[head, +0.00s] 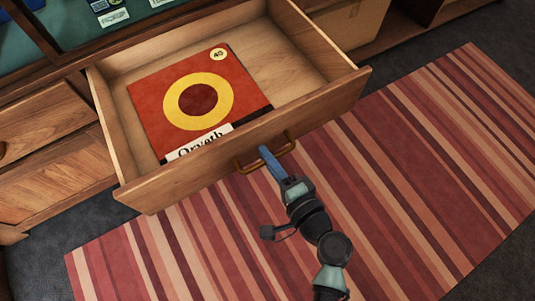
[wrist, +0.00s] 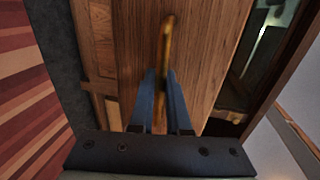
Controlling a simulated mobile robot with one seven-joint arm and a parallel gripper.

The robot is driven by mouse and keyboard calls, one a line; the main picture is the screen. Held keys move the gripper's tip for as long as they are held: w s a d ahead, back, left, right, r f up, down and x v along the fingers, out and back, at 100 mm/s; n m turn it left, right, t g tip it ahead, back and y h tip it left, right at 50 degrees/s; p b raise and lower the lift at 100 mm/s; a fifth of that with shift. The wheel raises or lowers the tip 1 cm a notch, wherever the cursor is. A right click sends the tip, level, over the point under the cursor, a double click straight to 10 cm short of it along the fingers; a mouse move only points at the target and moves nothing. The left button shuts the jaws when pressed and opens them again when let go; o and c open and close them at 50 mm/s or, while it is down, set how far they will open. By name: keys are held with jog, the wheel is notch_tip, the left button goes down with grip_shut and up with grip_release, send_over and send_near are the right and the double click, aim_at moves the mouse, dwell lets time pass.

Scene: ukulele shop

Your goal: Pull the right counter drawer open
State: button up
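The right counter drawer (head: 180,187) is wooden and stands pulled far out of the counter in the head view. Its bar handle (head: 282,150) is brass-coloured and sits on the drawer front; it also shows in the wrist view (wrist: 167,36). My gripper (head: 265,152) is at the middle of the handle. In the wrist view, its two blue fingers (wrist: 160,78) lie on either side of the bar, close together, and appear shut on it. The part of the bar between the fingers is partly hidden.
A red and yellow record sleeve (head: 160,95) lies in the drawer. A striped rug (head: 400,150) covers the floor before the counter. Closed drawers (head: 55,180) are at left. A brown box (head: 350,22) stands behind the drawer at right.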

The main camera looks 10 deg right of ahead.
jog(key=o, duration=0.4)
jog(key=p+v, duration=0.3)
jog(key=v, duration=1)
